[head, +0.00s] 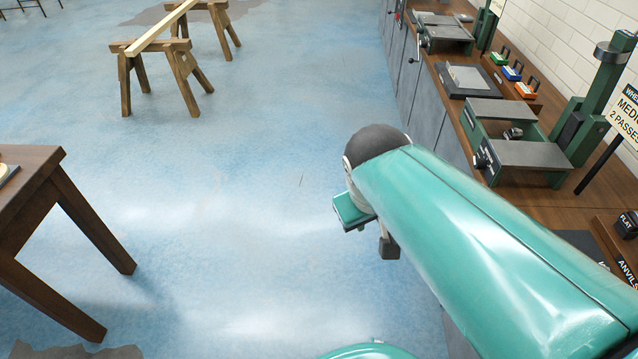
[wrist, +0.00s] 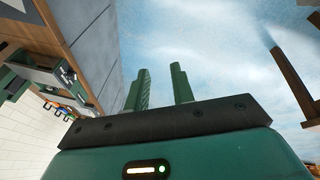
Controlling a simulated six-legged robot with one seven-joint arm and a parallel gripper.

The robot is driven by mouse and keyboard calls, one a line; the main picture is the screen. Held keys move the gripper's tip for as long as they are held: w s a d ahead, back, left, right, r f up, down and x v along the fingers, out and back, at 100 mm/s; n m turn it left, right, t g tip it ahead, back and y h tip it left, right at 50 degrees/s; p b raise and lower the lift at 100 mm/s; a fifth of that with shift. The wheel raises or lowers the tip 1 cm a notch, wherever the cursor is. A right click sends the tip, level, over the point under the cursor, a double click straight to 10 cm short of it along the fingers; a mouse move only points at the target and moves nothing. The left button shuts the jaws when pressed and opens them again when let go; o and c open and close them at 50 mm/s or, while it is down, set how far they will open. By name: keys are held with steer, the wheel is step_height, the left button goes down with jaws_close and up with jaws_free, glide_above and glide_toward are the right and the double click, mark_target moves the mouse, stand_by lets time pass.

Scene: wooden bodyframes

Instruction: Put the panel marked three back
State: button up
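I see no panel with a readable three in either view. My gripper (wrist: 161,68) shows in the wrist view as two green fingers standing apart, with only blue floor between them. It is open and empty. In the head view my teal arm reaches forward over the floor beside the workbench, and the arm hides most of the gripper.
A long wooden workbench (head: 544,103) with green machines (head: 523,140) and small coloured blocks (head: 512,71) runs along the right wall. A brown table (head: 32,190) stands at left. Sawhorses (head: 158,70) bearing a beam stand at the back. The floor between is clear.

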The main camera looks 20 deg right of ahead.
steer(key=s+a+r+t+y, duration=0.1)
steer(key=a+r+t+y, duration=0.1)
steer(key=a, duration=0.4)
steer(key=shift+a+r, duration=0.4)
steer(key=shift+r, duration=0.35)
